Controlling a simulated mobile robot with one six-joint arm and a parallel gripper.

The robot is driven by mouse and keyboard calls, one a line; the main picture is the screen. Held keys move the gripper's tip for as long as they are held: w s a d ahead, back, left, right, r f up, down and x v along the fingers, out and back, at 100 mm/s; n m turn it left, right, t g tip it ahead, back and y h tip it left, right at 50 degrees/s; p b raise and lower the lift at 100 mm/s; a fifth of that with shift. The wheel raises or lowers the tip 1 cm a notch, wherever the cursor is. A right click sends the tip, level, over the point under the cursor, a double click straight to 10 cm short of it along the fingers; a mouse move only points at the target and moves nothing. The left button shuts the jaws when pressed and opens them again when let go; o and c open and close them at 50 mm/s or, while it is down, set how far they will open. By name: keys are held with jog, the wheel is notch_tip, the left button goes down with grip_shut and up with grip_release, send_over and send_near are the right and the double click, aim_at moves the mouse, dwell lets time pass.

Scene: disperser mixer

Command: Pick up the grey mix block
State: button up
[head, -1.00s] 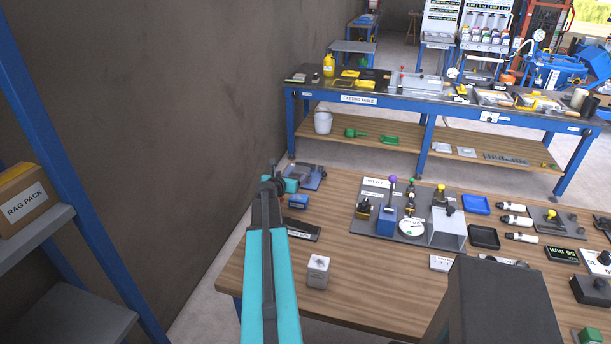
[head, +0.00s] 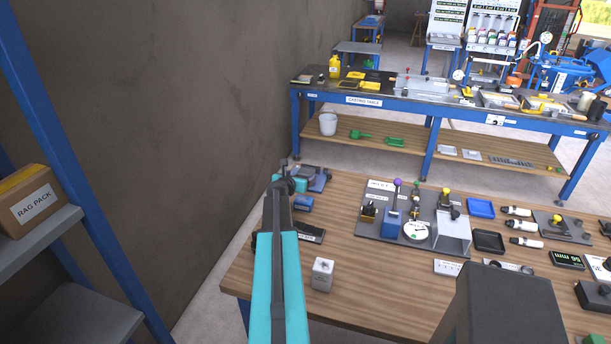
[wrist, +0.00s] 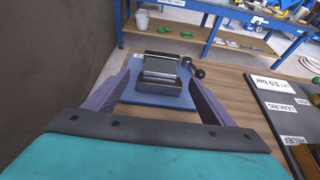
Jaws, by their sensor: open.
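A small light-grey block (head: 322,274) with a mark on its top stands on the wooden table, right of my arm in the head view. It looks like the grey mix block, but I cannot read a name on it. It does not show clearly in the wrist view. My gripper (wrist: 158,80) is open, its two purple-grey fingers spread, with nothing held between them. Beyond the fingers in the wrist view is a dark device with a silver top (wrist: 160,68) on a blue base. In the head view my arm largely hides the gripper.
The wooden table (head: 390,290) has bare room around the block. A grey rig board (head: 375,229) with several fittings lies to the right, with black (head: 488,241) and blue (head: 481,207) trays beyond. A wall is at left; a blue casting table (head: 400,103) stands behind.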

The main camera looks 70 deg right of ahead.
aim_at(306, 171)
jog(key=shift+p+x, duration=0.55)
jog(key=shift+x, duration=1.75)
jog(key=shift+d, duration=0.15)
jog(key=shift+p+x, duration=1.3)
jog(key=shift+x, duration=1.15)
jog(key=shift+s, duration=0.1)
jog(key=c, duration=1.4)
jog(key=shift+r, duration=0.15)
jog(key=shift+c, duration=0.2)
jog(key=shift+r, duration=0.5)
jog(key=shift+a+r+b, duration=0.2)
jog(key=shift+r+b, duration=0.2)
jog(key=shift+r, duration=0.15)
jog(key=shift+a+r+b, duration=0.2)
jog(key=shift+r+b, duration=0.15)
jog(key=shift+r, duration=0.2)
jog(key=a+b, duration=0.1)
jog(key=a, duration=0.4)
jog(key=s+a+r+b, duration=0.1)
jog(key=a+b, duration=0.1)
jog(key=a, duration=0.3)
jog(key=s+a+b, duration=0.1)
jog(key=a+b, duration=0.1)
jog(key=a, duration=0.3)
jog(key=shift+r, duration=0.25)
